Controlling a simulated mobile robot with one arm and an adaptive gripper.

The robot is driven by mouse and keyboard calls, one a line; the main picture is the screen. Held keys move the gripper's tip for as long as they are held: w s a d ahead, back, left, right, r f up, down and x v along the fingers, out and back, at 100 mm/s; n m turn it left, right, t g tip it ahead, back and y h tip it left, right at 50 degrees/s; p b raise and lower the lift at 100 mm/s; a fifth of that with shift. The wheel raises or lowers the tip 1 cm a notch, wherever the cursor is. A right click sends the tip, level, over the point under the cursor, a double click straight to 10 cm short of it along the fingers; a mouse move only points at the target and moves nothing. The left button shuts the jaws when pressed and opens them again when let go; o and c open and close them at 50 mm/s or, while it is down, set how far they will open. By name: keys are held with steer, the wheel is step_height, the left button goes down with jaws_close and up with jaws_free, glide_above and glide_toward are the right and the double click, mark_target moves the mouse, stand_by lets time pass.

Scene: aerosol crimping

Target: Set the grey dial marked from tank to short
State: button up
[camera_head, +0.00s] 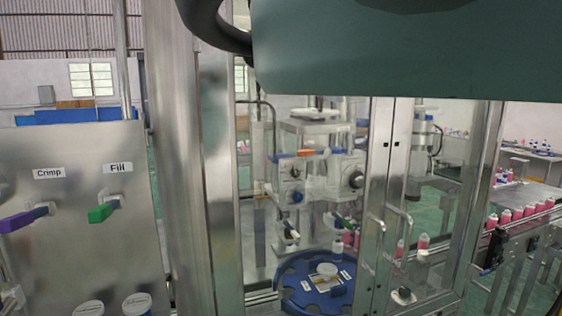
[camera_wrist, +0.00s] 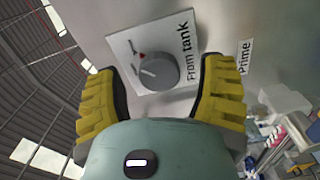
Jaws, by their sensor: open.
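The grey dial (camera_wrist: 159,71) sits on a white plate (camera_wrist: 121,45) in the wrist view. The plate is marked "From tank" and has a small red mark near the dial's upper left. The dial has a pale pointer line; the full scale and the word short cannot be made out. My gripper (camera_wrist: 163,84) has its two yellow fingers spread, one on each side of the dial. Whether the fingers touch the dial is not clear. The dial and my gripper do not show in the head view.
A "Prime" label (camera_wrist: 245,57) is right of the dial. In the head view, a steel panel carries a purple Crimp handle (camera_head: 17,221) and a green Fill handle (camera_head: 101,213). A glass-doored machine with a blue turntable (camera_head: 290,291) stands right, beside a conveyor with pink bottles (camera_head: 505,216).

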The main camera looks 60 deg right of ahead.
steer(key=v, duration=1.1)
steer(key=shift+w, duration=0.1)
